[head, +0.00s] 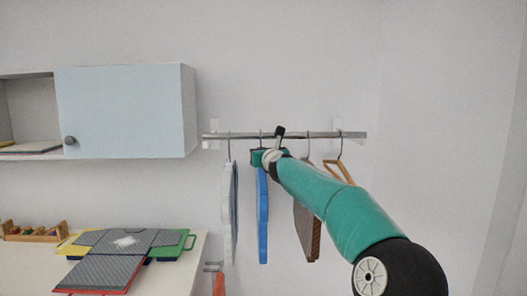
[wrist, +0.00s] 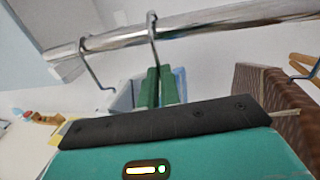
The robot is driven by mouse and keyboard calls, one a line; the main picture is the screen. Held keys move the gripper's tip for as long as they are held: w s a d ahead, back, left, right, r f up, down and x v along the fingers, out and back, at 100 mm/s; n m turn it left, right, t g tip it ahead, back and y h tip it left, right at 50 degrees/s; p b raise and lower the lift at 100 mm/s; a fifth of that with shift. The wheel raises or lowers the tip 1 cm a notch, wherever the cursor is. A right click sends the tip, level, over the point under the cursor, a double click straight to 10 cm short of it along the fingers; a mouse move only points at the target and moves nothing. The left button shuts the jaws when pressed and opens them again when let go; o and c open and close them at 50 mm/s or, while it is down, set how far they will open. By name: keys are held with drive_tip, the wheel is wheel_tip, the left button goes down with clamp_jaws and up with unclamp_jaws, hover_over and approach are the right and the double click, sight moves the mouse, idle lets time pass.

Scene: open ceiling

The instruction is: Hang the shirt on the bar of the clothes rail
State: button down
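The blue shirt (head: 263,215) hangs edge-on below the bar (head: 220,135) of the clothes rail in the head view. A little of its blue cloth shows behind the fingers in the wrist view (wrist: 181,82). Its hanger hook (wrist: 153,45) rises from between my fingers and reaches the bar, its top appearing to curve over it. My gripper (wrist: 153,88) has its green fingers close together around the base of the hook, just under the bar. In the head view my gripper (head: 258,158) is at the shirt's top. My wrist hides most of the shirt in the wrist view.
A pale garment (head: 230,210) hangs left of the blue shirt, a brown one (head: 308,230) right of it, then a bare wooden hanger (head: 340,170). A wall cabinet (head: 125,110) is left of the rail. Below it, a table (head: 190,265) holds grey and coloured flat items.

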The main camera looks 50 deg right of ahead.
drive_tip(key=c, duration=1.9)
unclamp_jaws()
drive_tip(key=shift+w, duration=0.1)
drive_tip(key=o, duration=0.4)
drive_tip(key=shift+c, duration=0.2)
drive_tip(key=shift+v, duration=1.75)
drive_tip(key=v, duration=1)
drive_tip(key=shift+a, duration=0.1)
